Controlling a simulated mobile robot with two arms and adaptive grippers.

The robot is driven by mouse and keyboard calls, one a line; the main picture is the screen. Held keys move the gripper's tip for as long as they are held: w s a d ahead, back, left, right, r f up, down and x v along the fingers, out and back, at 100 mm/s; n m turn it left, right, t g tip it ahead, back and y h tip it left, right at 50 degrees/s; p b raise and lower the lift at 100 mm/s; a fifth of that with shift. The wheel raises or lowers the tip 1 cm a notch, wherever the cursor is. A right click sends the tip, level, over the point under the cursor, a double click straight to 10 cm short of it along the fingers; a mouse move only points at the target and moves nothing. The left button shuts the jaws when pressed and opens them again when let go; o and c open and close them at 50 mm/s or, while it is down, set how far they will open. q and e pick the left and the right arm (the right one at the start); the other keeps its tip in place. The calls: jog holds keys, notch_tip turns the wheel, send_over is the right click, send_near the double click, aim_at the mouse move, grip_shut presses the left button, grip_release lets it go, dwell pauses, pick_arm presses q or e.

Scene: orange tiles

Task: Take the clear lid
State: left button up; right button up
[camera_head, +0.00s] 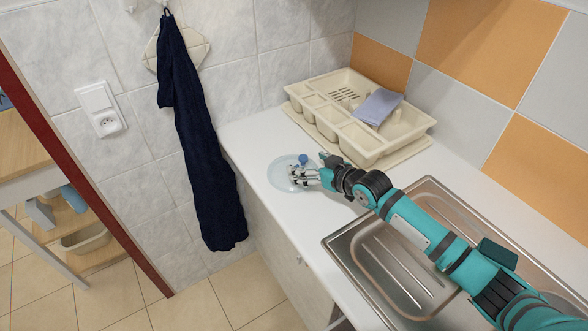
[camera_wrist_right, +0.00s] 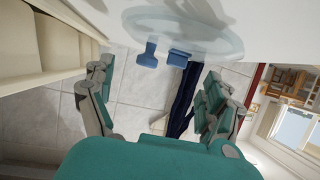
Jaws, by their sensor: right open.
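The clear lid (camera_head: 279,174) is a round, see-through disc with a blue knob, on the white counter near its left edge. It also shows at the top of the right wrist view (camera_wrist_right: 190,30), with blue parts below its disc in the picture. My right gripper (camera_head: 301,175) is open at the lid, its fingers overlapping the lid's right part in the head view. In the wrist view, its fingers (camera_wrist_right: 156,76) are spread on either side of the blue parts, with nothing held between them. I cannot tell whether a finger touches the lid. My left gripper is not in view.
A cream dish rack (camera_head: 345,139) with a folded lilac cloth (camera_head: 379,107) stands behind the gripper. A steel sink (camera_head: 375,268) lies under my right arm. A dark blue towel (camera_head: 200,150) hangs on the wall left of the counter (camera_head: 262,137).

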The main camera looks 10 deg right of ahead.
aim_at(302, 162)
jog(key=x, duration=0.2)
jog(key=shift+w+a, duration=0.15)
jog(key=shift+w, duration=0.15)
jog(key=shift+w+a+f, duration=0.15)
jog(key=shift+w+f, duration=0.05)
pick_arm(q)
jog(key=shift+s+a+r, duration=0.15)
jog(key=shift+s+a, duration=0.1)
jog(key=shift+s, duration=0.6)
pick_arm(e)
jog(key=shift+s, duration=0.1)
jog(key=shift+c, duration=0.3)
